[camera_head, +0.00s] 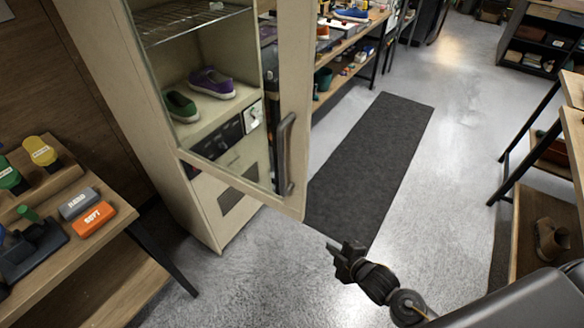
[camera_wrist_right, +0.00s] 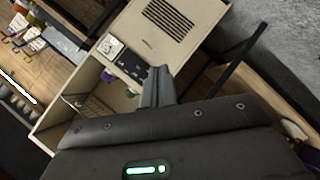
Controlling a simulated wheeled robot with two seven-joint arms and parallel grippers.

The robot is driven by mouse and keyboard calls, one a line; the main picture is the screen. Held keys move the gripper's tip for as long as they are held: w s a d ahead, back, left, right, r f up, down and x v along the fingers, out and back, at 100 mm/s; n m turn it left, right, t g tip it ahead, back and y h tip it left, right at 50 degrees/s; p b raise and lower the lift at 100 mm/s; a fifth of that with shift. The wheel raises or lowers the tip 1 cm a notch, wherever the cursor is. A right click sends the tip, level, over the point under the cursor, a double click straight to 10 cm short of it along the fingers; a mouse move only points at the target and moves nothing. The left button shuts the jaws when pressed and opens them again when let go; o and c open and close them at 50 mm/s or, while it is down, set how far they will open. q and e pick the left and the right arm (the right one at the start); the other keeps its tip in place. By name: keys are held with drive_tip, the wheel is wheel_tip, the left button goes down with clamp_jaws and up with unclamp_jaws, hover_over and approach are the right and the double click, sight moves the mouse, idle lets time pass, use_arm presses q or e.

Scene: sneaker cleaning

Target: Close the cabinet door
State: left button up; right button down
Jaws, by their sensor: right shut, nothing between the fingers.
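The cream cabinet (camera_head: 215,232) stands at the left centre of the head view. Its framed glass door (camera_head: 297,200) is open, swung out from the front, with a dark upright handle (camera_head: 285,155) near its right edge. A green shoe (camera_head: 181,107) and a purple shoe (camera_head: 211,83) sit on a shelf inside. My right gripper (camera_head: 336,247) is shut and empty, just below and right of the door's lower right corner, apart from the handle. In the right wrist view, its fingers (camera_wrist_right: 158,87) show in front of the cabinet (camera_wrist_right: 187,14). My left gripper is not in view.
A wooden table (camera_head: 120,232) with brushes and bottles stands at the left, close to the cabinet. A dark mat (camera_head: 375,140) lies on the grey floor behind the door. Shelving with shoes (camera_head: 350,75) is beyond; another bench (camera_head: 565,170) stands at the right.

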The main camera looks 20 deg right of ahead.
drive_tip(key=a+r+n+t+y+p, duration=0.1)
drive_tip(key=a+r+n+t+y, duration=0.25)
drive_tip(key=r, duration=1.35)
drive_tip(key=n+y, duration=0.2)
drive_tip(key=n, duration=0.3)
approach(293, 176)
wheel_tip(293, 176, up, 2)
drive_tip(key=s+a, duration=0.1)
drive_tip(key=s, duration=0.1)
drive_tip(key=shift+t, duration=0.25)
drive_tip(key=p+x, duration=0.2)
drive_tip(key=x, duration=0.2)
drive_tip(key=p+x, duration=0.1)
drive_tip(key=x, duration=0.3)
drive_tip(key=shift+w+a+r+p, duration=0.1)
drive_tip(key=shift+a+r+p, duration=0.1)
drive_tip(key=shift+p, duration=0.15)
drive_tip(key=shift+w+a+f, duration=0.1)
drive_tip(key=shift+w+a, duration=0.15)
drive_tip(key=shift+w, duration=0.4)
